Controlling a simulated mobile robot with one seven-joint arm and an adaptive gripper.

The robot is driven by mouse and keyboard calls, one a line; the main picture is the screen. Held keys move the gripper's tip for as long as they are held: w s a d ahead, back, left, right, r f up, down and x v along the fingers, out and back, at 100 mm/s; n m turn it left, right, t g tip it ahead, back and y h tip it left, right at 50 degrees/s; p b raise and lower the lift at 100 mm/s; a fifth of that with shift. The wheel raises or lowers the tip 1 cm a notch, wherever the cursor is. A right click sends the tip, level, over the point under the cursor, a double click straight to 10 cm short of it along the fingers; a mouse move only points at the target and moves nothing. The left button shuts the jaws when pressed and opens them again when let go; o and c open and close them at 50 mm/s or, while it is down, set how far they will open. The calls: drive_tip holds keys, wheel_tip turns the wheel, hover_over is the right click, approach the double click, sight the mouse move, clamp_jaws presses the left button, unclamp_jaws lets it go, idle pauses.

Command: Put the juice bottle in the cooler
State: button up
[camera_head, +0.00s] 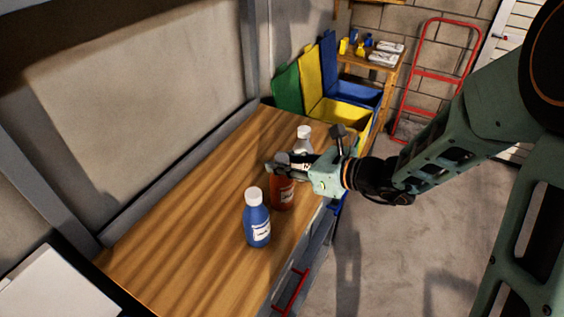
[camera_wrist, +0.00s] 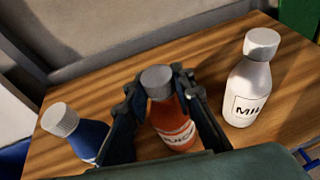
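The juice bottle (camera_head: 283,192) is red-orange with a grey cap and stands upright on the wooden worktop. In the wrist view, the juice bottle (camera_wrist: 172,122) sits between the two dark fingers of my gripper (camera_wrist: 160,88), its label partly readable. In the head view, my gripper (camera_head: 282,169) reaches in from the right at the bottle's upper part. The fingers are close on both sides of the bottle; whether they press on it is unclear. I cannot clearly identify a cooler.
A blue bottle (camera_head: 257,221) stands close in front of the juice bottle. A white milk bottle (camera_wrist: 249,82) stands on its other side. The wooden worktop (camera_head: 185,235) is clear at left. A pale, dark-edged panel (camera_head: 52,287) lies lower left. Open-lidded bins (camera_head: 347,112) stand beyond the far end.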

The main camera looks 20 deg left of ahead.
drive_tip(key=o, duration=0.5)
drive_tip(key=shift+c, duration=0.2)
drive_tip(key=shift+r, duration=0.15)
drive_tip(key=v, duration=1.2)
